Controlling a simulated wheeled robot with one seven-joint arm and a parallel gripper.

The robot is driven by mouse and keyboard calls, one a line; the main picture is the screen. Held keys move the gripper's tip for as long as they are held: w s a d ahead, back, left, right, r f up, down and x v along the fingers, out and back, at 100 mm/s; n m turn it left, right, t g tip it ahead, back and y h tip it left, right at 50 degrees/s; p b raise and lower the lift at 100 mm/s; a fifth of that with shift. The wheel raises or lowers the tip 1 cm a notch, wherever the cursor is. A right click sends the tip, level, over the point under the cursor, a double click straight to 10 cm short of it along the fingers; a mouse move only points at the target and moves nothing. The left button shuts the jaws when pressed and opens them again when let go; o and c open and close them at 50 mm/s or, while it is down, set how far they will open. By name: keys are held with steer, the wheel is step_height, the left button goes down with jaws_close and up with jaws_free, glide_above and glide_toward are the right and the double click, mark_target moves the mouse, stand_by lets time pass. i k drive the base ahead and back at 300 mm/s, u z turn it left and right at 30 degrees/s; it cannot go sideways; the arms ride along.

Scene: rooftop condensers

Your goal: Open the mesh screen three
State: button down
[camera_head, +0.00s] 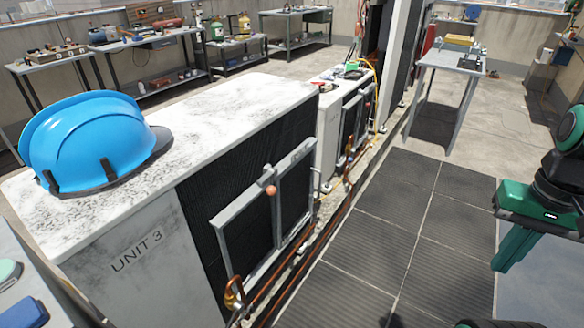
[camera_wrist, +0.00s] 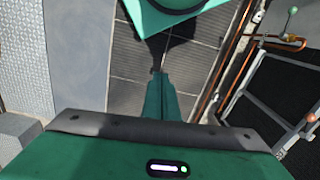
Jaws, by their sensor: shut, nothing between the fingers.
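In the head view, a grey-framed mesh screen (camera_head: 247,243) stands on the side of the white condenser marked UNIT 3 (camera_head: 150,258). It carries a reddish round knob (camera_head: 271,191) near its upper middle. The frame lies close along the dark side; I cannot tell whether it is ajar. Part of a grey frame (camera_wrist: 265,108) also shows at the right of the wrist view. My gripper (camera_head: 503,263) is at the right of the head view, well apart from the screen, above the walkway side. Its green fingers (camera_wrist: 158,75) point away from the wrist camera, shut and empty.
A blue hard hat (camera_head: 90,140) sits on the condenser top. A brass valve (camera_head: 235,295) and copper pipes run along its foot. Dark walkway tiles (camera_head: 400,220) are clear. A second condenser (camera_head: 330,130) and a grey table (camera_head: 450,60) stand farther back.

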mark_target(281, 245)
steer(key=z, duration=0.05)
steer(key=k, duration=0.6)
steer(key=u, duration=0.45)
steer(key=i, duration=1.55)
steer(key=z, duration=0.55)
